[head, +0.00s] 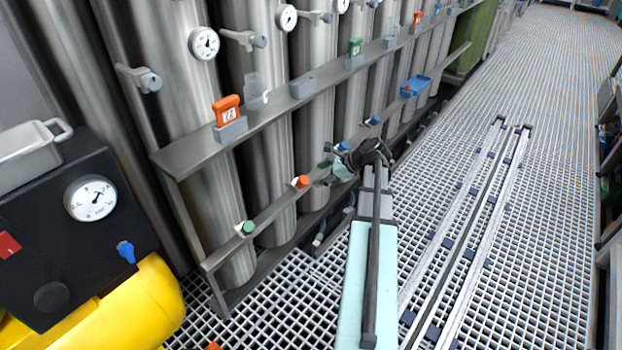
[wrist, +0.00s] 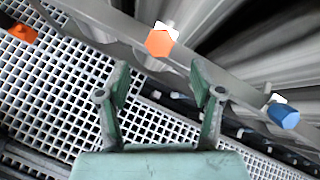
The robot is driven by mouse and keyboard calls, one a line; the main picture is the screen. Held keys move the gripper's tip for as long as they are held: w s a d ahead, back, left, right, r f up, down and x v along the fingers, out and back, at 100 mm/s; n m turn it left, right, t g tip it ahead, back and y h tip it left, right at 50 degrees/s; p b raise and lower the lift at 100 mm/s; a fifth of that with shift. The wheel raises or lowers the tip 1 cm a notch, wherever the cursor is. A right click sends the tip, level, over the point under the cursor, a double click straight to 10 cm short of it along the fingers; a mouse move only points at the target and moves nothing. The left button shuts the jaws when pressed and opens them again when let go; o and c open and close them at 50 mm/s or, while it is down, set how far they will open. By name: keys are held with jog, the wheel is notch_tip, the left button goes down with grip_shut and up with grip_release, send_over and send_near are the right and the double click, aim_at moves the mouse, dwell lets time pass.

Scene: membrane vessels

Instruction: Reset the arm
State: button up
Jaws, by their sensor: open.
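My gripper (head: 341,168) is at the end of my arm, which reaches out over the grating to the lower rail in front of the steel vessels. In the wrist view its two green fingers (wrist: 160,84) are spread apart with nothing between them. An orange valve knob (wrist: 160,42) on the rail shows beyond the fingertips, apart from them. A blue knob (wrist: 283,116) is to the right of the fingers. In the head view, an orange knob (head: 301,181) is left of my gripper and a blue knob (head: 342,146) is close beside it, partly hidden.
Tall steel vessels (head: 266,120) stand behind a grey shelf (head: 262,108) holding an orange-handled item (head: 227,110) and a green-handled item (head: 355,47). A green knob (head: 247,228) is on the lower rail (head: 274,207). A yellow tank (head: 130,305) is at lower left. Open grating is at right.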

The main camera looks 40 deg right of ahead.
jog(key=s+f+n+g, duration=0.2)
jog(key=s+n+g, duration=0.3)
jog(key=s, duration=0.4)
jog(key=s+a+f+n+g+h, duration=0.1)
jog(key=s+a+f+n+g, duration=0.5)
jog(key=s+a+f+n, duration=0.4)
jog(key=s+a+f+n+g+h, duration=0.25)
jog(key=a+n+h, duration=0.2)
jog(key=a, duration=0.45)
jog(key=s+a+f+n+g+h, duration=0.1)
jog(key=s+a+n+g+h, duration=0.3)
jog(key=a, duration=0.5)
jog(key=s+a+r+n+y+p, duration=0.1)
jog(key=s+a+p, duration=0.5)
jog(key=p, duration=0.9)
jog(key=s+a+r+n+t+y+p, duration=0.1)
jog(key=s+a+r+y+p, duration=0.3)
jog(key=p, duration=1.1)
jog(key=s+a+r+n, duration=0.1)
jog(key=a, duration=0.2)
jog(key=shift+s+r, duration=0.25)
jog(key=shift+s, duration=0.1)
